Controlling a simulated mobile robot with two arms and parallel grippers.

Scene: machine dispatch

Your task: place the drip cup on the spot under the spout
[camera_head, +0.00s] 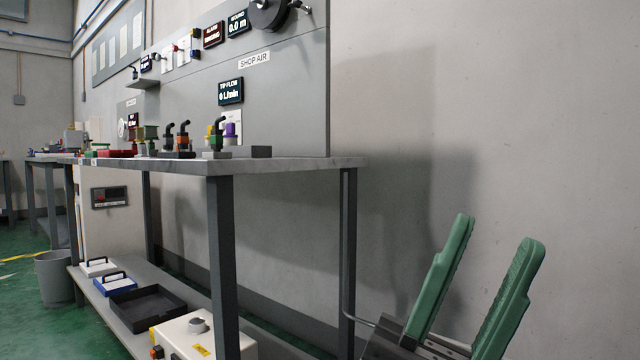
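I cannot make out a drip cup or a spot under a spout for certain. Small fittings with black bent tops (184,136) stand on the bench, too small to identify surely.
A grey panel (285,95) with displays and a reel (268,14) rises behind the bench. The lower shelf holds a black tray (148,308) and a white box with a knob (187,338). A grey bin (54,278) stands on the green floor at left.

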